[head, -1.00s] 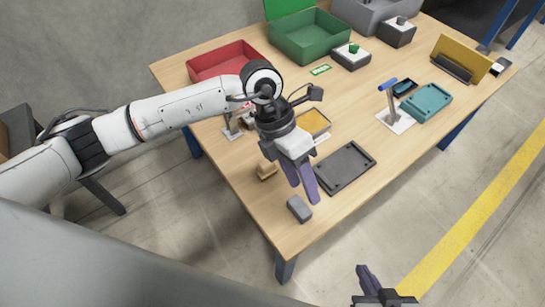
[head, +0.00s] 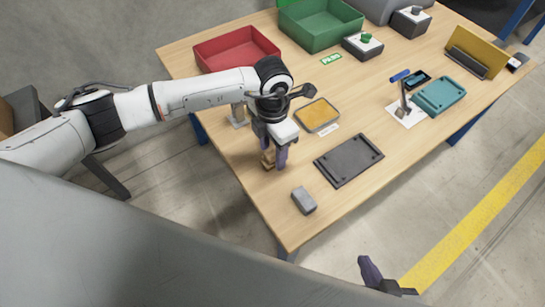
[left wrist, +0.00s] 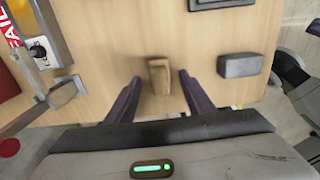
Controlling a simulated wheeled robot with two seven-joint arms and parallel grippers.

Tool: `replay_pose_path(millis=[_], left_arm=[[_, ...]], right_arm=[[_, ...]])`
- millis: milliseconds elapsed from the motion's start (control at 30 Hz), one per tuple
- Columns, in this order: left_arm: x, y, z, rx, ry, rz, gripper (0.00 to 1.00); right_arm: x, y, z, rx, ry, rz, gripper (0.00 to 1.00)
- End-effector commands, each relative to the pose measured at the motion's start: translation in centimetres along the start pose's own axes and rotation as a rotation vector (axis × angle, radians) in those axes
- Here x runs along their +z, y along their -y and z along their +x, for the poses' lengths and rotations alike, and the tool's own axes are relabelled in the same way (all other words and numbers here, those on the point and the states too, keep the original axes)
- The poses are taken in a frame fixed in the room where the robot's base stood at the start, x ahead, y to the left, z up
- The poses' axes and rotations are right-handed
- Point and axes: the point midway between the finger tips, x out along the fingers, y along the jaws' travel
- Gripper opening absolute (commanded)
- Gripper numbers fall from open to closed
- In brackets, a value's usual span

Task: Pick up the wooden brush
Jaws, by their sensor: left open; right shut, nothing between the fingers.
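The wooden brush (head: 267,159), a small tan block, lies on the table near its front left edge. It also shows in the left wrist view (left wrist: 159,77), between the two finger tips with a gap on either side. My left gripper (head: 274,157) is open and points down over the brush, its purple fingers partly hiding it in the head view. My right gripper (head: 384,277) is shut and empty, low in the head view, off the table's front edge.
A grey block (head: 304,200) and a dark tray (head: 349,160) lie right of the brush. A container with yellow contents (head: 317,115) stands behind. A metal fixture (head: 238,114) stands left of it. Red (head: 237,49) and green (head: 320,24) bins are at the back.

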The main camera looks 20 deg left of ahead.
Motion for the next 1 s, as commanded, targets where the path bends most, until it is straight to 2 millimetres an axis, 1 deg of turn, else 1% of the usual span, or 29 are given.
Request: replay_pose_path(millis=[33,100,333,600,633,667,867,967,1000], left_arm=[[-0.1,0.0,0.6,0.000,-0.002,0.000,0.48],[0.0,0.0,0.9,0.000,-0.001,0.001,0.48],[0.0,0.0,1.0,0.000,0.000,0.001,0.48],[0.0,0.0,1.0,0.000,0.000,0.001,0.04],[0.0,0.0,0.9,0.000,0.001,0.001,0.03],[0.0,0.0,0.9,0.000,0.001,0.001,0.00],[0.0,0.0,0.7,0.000,0.002,0.001,0.00],[0.1,0.0,-0.4,0.001,0.004,0.001,0.00],[0.1,-0.1,-1.1,0.001,0.005,0.000,0.00]], right_arm=[[0.1,0.0,0.0,0.000,0.000,0.001,0.00],[0.1,0.0,0.1,0.000,0.000,0.001,0.00],[0.0,0.0,0.0,0.000,0.000,0.001,0.00],[0.0,-0.1,0.0,0.001,-0.001,0.000,0.00],[0.0,-0.1,0.0,0.001,-0.001,0.000,0.00],[0.0,-0.1,0.0,0.001,-0.001,0.000,0.00],[-0.1,-0.1,0.0,0.001,-0.001,0.000,0.00],[-0.1,-0.1,-0.1,0.001,-0.002,0.000,0.00],[-0.2,-0.1,-0.1,0.001,-0.002,0.000,0.00]])
